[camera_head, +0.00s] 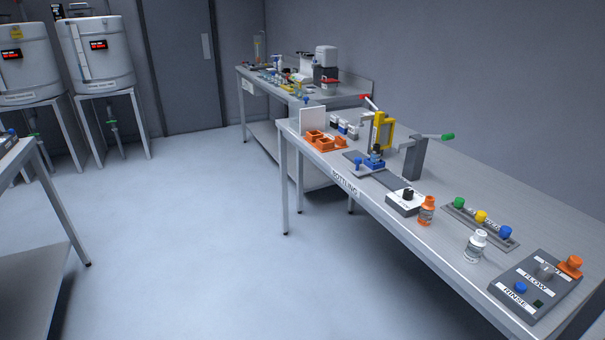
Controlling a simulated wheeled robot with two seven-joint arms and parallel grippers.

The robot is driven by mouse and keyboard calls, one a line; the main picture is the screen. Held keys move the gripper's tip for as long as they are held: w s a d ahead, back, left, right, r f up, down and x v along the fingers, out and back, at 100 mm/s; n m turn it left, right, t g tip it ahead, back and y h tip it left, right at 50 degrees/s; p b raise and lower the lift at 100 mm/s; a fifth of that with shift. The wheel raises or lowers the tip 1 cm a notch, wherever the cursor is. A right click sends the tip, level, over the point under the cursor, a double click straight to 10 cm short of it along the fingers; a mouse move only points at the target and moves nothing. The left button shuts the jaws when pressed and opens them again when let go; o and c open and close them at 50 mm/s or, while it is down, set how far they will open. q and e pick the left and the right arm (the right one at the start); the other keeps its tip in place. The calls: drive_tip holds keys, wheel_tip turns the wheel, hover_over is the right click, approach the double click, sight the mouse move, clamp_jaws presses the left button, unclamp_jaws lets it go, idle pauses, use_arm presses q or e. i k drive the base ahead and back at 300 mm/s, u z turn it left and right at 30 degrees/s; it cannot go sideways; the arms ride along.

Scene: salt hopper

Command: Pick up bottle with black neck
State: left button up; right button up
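A small dark-topped item (377,151) stands in a blue holder (375,163) under the yellow frame on the bottling table. It is too small to tell whether it is a bottle with a black neck. An orange bottle (426,212) stands upright near the table's front edge. A white bottle (475,246) with a pale neck stands upright to its right, closer to me. Neither of these two shows a clearly black neck. Neither of my grippers is in view.
The bottling table (452,207) carries a white-topped box with a black knob (408,195), a strip of coloured caps (481,222), a control panel (536,287), orange trays (322,141) and a lever stand (416,158). Another bench (245,70) stands behind. The floor (190,220) at left is clear.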

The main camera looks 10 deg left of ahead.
sight(376, 153)
drive_tip(key=u, duration=0.85)
drive_tip(key=i, duration=0.7)
drive_tip(key=u, duration=0.35)
